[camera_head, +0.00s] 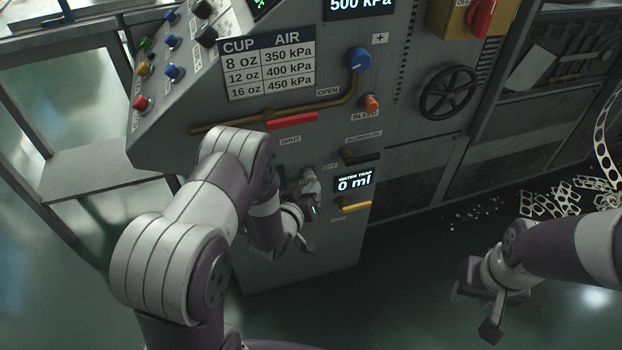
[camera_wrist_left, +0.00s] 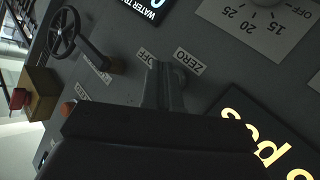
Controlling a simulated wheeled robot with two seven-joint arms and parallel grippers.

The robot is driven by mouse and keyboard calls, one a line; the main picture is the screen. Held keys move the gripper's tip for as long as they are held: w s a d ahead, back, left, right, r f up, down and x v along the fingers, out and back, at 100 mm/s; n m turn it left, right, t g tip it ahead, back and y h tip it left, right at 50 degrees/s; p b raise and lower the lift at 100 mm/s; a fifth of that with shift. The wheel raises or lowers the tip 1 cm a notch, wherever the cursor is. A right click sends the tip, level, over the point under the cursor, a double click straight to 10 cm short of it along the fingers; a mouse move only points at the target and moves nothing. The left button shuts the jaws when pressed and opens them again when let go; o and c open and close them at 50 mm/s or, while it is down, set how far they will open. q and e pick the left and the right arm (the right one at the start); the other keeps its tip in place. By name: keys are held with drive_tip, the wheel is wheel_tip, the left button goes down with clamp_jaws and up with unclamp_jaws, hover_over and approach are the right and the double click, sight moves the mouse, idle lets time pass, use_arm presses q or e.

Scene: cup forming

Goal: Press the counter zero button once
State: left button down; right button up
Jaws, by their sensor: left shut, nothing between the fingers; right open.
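The ZERO label (camera_wrist_left: 188,62) is on the grey panel in the left wrist view. A small rounded grey piece, perhaps the zero button (camera_wrist_left: 180,77), shows just below the label, partly behind my fingers. The lit counter display (camera_wrist_left: 262,140) reads "pcs", with its number partly cut off by the gripper. My left gripper (camera_wrist_left: 163,68) is shut and empty, its tips beside the label; I cannot tell whether they touch the panel. In the head view my left gripper (camera_head: 312,208) is at the cabinet front, and my arm hides the counter. My right gripper (camera_head: 474,308) is open and empty.
The water trap display (camera_head: 354,184) reads 0 ml, with a yellow handle (camera_head: 356,207) below it. A dial plate (camera_wrist_left: 262,25) is near the label.

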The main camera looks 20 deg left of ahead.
use_arm(q)
drive_tip(key=shift+w+a, duration=0.3)
drive_tip(key=shift+w, duration=0.1)
idle(0.8)
drive_tip(key=shift+s+d, duration=0.55)
drive_tip(key=shift+s, duration=0.2)
drive_tip(key=shift+s+d+p, duration=0.4)
drive_tip(key=shift+s+d, duration=0.3)
drive_tip(key=shift+s, duration=0.35)
drive_tip(key=shift+s+d+p, duration=0.4)
drive_tip(key=shift+s+d, duration=0.3)
drive_tip(key=shift+s, duration=0.35)
